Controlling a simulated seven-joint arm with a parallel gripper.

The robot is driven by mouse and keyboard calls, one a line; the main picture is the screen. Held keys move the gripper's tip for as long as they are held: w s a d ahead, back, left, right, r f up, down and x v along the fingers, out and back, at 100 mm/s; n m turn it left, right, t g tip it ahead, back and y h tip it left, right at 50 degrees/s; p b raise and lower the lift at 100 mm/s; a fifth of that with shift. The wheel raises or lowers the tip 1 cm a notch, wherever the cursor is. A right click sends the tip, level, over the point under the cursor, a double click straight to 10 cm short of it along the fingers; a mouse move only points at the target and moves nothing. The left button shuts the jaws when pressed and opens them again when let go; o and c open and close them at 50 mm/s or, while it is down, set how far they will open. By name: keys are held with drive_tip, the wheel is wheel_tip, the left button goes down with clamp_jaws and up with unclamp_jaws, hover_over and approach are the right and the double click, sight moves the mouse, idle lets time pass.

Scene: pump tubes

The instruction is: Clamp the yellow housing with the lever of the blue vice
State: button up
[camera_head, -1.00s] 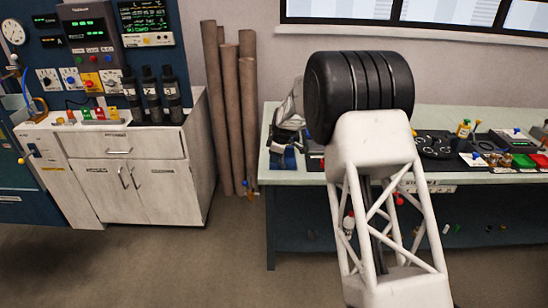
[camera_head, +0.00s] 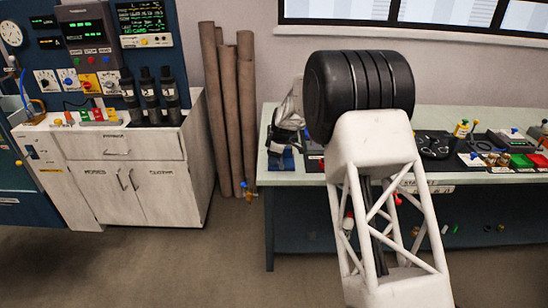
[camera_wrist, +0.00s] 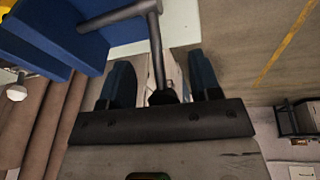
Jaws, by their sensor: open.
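The blue vice (camera_wrist: 60,35) fills the upper left of the wrist view; in the head view it shows small (camera_head: 282,160) at the left end of the green-topped bench. Its dark grey lever (camera_wrist: 156,50) bends down from a crossbar, and its end lies between my two fingers. My gripper (camera_wrist: 163,82) is open, one dark blue finger on each side of the lever, with gaps visible. A yellow patch (camera_wrist: 5,10) shows at the top left corner of the wrist view; I cannot tell whether it is the yellow housing. My arm hides part of the bench in the head view.
The bench (camera_head: 450,118) carries black trays, small colored parts and yellow items to the right. Several brown tubes (camera_head: 228,110) lean on the wall left of the bench. A white cabinet (camera_head: 135,175) stands further left. The floor between is clear.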

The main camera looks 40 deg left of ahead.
drive_tip(key=v, duration=0.7)
drive_tip(key=shift+r, duration=0.1)
idle(0.5)
drive_tip(key=shift+d, duration=0.1)
